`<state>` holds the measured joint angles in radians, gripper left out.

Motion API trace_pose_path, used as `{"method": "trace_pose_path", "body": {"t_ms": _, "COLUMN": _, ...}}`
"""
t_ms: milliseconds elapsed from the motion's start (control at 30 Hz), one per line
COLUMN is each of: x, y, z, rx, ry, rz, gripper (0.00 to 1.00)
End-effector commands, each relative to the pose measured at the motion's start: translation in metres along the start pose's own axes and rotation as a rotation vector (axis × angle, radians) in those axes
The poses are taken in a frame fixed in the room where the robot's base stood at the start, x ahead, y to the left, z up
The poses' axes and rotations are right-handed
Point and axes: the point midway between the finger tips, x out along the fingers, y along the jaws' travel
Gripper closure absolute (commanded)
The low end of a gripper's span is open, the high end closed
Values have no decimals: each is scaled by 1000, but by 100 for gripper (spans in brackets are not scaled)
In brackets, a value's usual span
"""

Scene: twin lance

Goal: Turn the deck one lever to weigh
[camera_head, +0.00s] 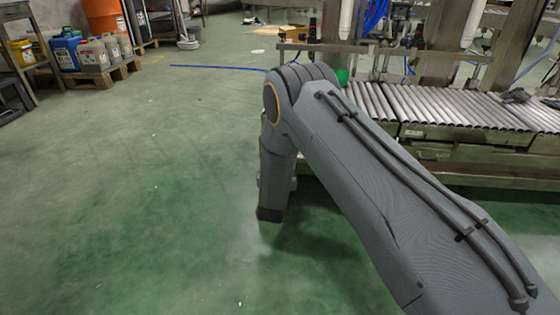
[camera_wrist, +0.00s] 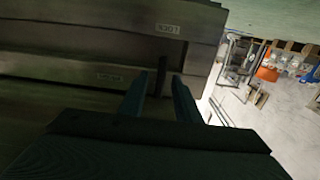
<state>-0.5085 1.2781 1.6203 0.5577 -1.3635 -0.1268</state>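I cannot make out the deck one lever for certain in either view. In the wrist view my gripper (camera_wrist: 160,78) has its two blue-grey fingers apart, pointing at a dark metal panel (camera_wrist: 70,70). A thin dark upright strip (camera_wrist: 162,72) shows between the fingertips; I cannot tell whether it is a lever or a gap, or whether the fingers touch it. The panel carries a small label (camera_wrist: 168,28) above and a fainter label (camera_wrist: 109,77) lower down. In the head view my arm hides the gripper's fingers.
A roller conveyor (camera_head: 455,106) on a metal frame stands at the right, partly behind my arm. Pallets with cans (camera_head: 100,50) and an orange drum (camera_head: 103,16) stand at the far left. A blue strip (camera_head: 220,67) lies on the floor. The green floor at left is clear.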

Motion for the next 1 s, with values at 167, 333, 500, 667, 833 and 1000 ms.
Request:
{"method": "trace_pose_path", "body": {"t_ms": 167, "x": 0, "y": -1, "z": 0, "rx": 0, "ry": 0, "rz": -1, "gripper": 80}}
{"method": "trace_pose_path", "body": {"t_ms": 333, "x": -1, "y": -2, "z": 0, "rx": 0, "ry": 0, "rz": -2, "gripper": 100}}
{"method": "trace_pose_path", "body": {"t_ms": 500, "x": -1, "y": -4, "z": 0, "rx": -5, "ry": 0, "rz": -4, "gripper": 100}}
{"method": "trace_pose_path", "body": {"t_ms": 667, "x": -2, "y": -3, "z": -1, "rx": -39, "ry": -1, "rz": -5, "gripper": 100}}
{"method": "trace_pose_path", "body": {"t_ms": 833, "x": -2, "y": 0, "z": -2, "rx": -126, "ry": -1, "rz": -4, "gripper": 100}}
{"method": "trace_pose_path", "body": {"t_ms": 1000, "x": -2, "y": 4, "z": -3, "rx": -261, "ry": -1, "rz": -4, "gripper": 100}}
